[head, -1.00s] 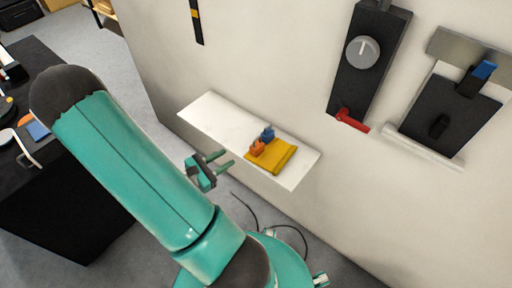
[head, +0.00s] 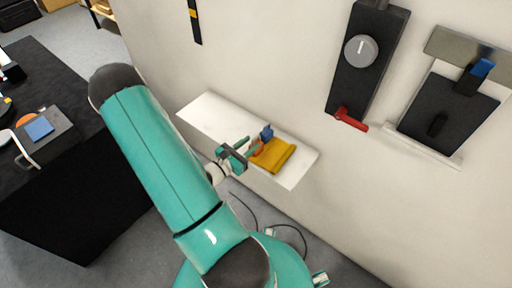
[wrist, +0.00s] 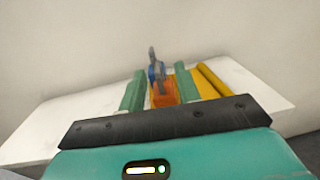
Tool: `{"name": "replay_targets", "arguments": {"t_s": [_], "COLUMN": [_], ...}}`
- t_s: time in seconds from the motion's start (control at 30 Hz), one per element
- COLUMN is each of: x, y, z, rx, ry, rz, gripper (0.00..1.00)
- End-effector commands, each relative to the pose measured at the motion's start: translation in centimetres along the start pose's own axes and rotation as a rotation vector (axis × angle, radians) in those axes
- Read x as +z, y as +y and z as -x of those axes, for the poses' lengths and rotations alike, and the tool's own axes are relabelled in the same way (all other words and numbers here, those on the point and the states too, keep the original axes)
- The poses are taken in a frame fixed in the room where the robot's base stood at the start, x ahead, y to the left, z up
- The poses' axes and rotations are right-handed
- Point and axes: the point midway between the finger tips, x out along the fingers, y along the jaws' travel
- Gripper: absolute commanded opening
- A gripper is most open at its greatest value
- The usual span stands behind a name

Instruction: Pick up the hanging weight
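No thing here is clearly recognisable as the hanging weight. A small orange object (head: 258,149) and a small blue object (head: 266,133) are on the white wall shelf (head: 210,112), beside a folded yellow cloth (head: 274,157). In the wrist view the orange object (wrist: 164,91) shows between my fingers, and the blue object (wrist: 154,72), with a grey upright part, is just beyond it. My gripper (head: 248,146) is open at the shelf's near side, its fingers (wrist: 160,74) either side of the orange object. I cannot tell whether they touch it.
A wall panel with a grey knob (head: 361,50) and red lever (head: 350,119) is to the right, beside another dark panel (head: 446,112). A black table (head: 70,180) stands at left. The shelf's left part is bare. A cable (head: 290,229) lies below.

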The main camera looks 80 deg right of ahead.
Motion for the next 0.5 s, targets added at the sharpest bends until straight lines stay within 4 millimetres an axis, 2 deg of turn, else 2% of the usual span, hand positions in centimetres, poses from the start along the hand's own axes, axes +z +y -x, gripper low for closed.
{"name": "replay_targets", "arguments": {"t_s": [0.23, 0.5], "x": [0.0, 0.0], "y": [0.3, 0.4], "z": [-3.7, -4.3], "rx": [-0.004, 0.0], "ry": [-0.001, 0.0], "rz": [-0.001, 0.0], "gripper": [0.33, 0.33]}}
